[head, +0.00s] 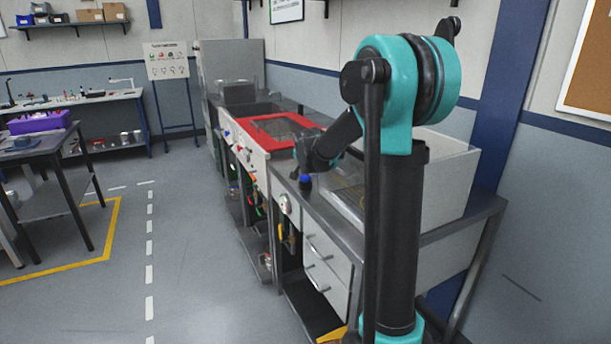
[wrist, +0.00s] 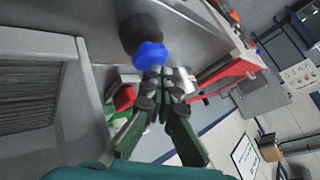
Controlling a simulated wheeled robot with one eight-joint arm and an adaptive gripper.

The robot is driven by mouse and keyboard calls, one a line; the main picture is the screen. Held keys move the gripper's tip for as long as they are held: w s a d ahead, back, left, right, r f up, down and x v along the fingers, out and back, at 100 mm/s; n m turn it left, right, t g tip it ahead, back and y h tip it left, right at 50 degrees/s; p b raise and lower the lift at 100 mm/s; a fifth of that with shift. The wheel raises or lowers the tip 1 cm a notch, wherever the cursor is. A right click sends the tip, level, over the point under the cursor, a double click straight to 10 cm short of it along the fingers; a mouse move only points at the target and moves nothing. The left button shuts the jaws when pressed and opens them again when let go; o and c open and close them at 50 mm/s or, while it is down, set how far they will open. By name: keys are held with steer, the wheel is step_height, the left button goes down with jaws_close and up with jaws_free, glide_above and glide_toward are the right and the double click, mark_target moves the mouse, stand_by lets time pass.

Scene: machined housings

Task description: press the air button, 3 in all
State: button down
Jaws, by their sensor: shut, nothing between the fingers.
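The steel bench (head: 430,236) carries a grey-white open box (head: 450,180) right of my arm. A red-framed tray (head: 258,133) lies farther along. A white round dial (head: 285,204) and drawers (head: 325,262) are on the front.

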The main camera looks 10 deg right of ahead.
mark_target(306, 177)
steer(key=shift+r, duration=0.9)
steer(key=shift+r, duration=2.55)
steer(key=shift+s, duration=0.15)
